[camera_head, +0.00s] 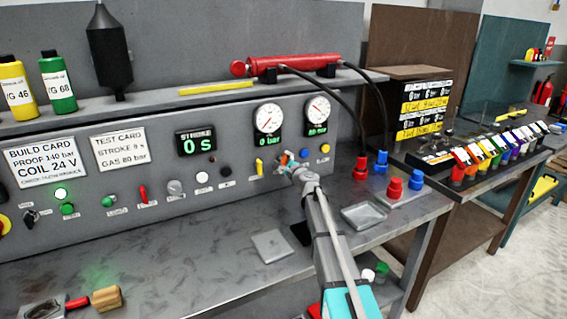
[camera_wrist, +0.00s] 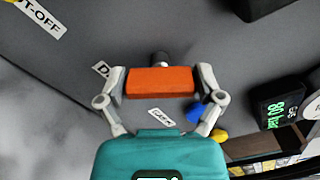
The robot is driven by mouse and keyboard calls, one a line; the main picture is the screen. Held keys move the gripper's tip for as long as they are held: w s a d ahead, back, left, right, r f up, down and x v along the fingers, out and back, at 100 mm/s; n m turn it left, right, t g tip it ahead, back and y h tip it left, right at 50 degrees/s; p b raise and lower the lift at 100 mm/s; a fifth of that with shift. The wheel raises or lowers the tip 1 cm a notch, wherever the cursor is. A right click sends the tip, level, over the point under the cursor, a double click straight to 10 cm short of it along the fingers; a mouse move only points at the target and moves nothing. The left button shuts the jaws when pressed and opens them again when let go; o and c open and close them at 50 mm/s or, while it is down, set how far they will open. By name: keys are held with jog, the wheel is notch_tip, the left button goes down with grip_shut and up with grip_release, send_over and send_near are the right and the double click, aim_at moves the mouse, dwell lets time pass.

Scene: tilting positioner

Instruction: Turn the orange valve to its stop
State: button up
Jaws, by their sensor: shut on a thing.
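The orange valve handle (camera_wrist: 161,82) is a flat orange bar on a dark stem, seen close up in the wrist view. My gripper (camera_wrist: 161,84) has one finger at each end of the bar and is shut on it. In the head view my gripper (camera_head: 287,163) reaches the panel below the two gauges. Only a small bit of the orange valve (camera_head: 283,159) shows there, the rest hidden by my gripper. The label beside the valve is partly covered in the wrist view.
A yellow lever (camera_head: 260,163) is just left of my gripper, and blue (camera_head: 304,153) and yellow (camera_head: 325,148) knobs are to the right. Gauges (camera_head: 268,118) sit above. Red and blue fittings (camera_head: 395,188) and a tray (camera_head: 364,215) stand on the bench at right.

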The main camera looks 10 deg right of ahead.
jog(key=n, duration=0.6)
jog(key=shift+f, duration=0.1)
dwell(0.5)
jog(key=o, duration=0.9)
jog(key=shift+a, duration=0.1)
jog(key=shift+c, duration=0.2)
jog(key=shift+s, duration=0.15)
jog(key=v, duration=1.1)
jog(key=shift+s, duration=0.35)
jog(key=shift+s, duration=0.1)
